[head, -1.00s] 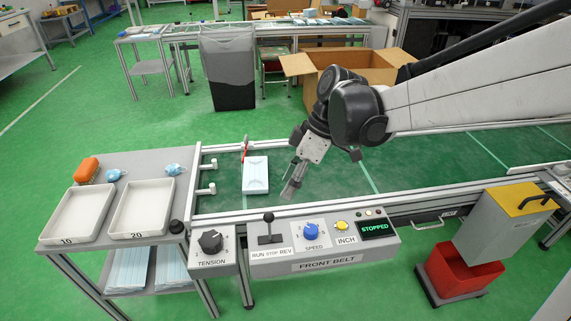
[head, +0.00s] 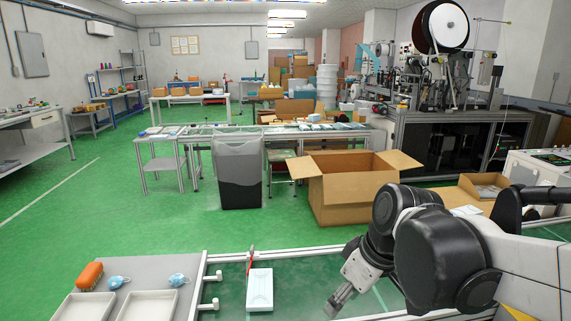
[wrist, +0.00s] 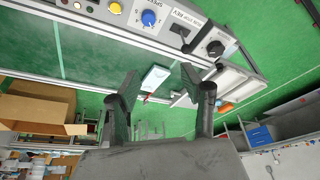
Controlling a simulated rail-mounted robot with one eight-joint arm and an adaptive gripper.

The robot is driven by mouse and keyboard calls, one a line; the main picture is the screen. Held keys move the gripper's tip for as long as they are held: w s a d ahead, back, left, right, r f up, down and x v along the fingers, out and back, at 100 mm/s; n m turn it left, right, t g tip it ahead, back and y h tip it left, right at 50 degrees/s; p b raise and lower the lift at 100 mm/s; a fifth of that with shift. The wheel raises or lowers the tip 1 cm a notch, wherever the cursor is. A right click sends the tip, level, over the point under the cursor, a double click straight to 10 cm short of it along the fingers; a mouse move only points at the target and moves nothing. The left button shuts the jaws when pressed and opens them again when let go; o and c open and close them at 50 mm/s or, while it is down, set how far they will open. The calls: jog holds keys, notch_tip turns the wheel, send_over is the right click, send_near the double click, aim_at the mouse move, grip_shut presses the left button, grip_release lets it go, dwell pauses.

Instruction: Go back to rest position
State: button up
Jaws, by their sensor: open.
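My gripper (head: 339,302) hangs over the green belt (head: 225,290) at the bottom of the head view, to the right of a white-and-blue mask stack (head: 259,288). In the wrist view my gripper (wrist: 160,80) has its two dark fingers spread wide apart with nothing held between them. The mask stack (wrist: 155,78) shows beyond the fingers, lying on the belt, apart from them. My arm comes in from the right of the head view.
Two white trays (head: 148,306), an orange object (head: 90,274) and blue masks (head: 178,280) are on the side table at lower left. An open cardboard box (head: 340,190) and a grey bin (head: 238,175) stand behind the belt. The control panel (wrist: 130,15) shows in the wrist view.

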jog(key=s+d+r+m+t+h+p, duration=0.2)
jog(key=s+d+r+m+t+p, duration=0.2)
jog(key=s+d+m, duration=0.4)
jog(key=shift+d+r+m+h+p, duration=0.4)
jog(key=shift+r+p, duration=0.3)
jog(key=shift+r, duration=0.55)
dwell(0.9)
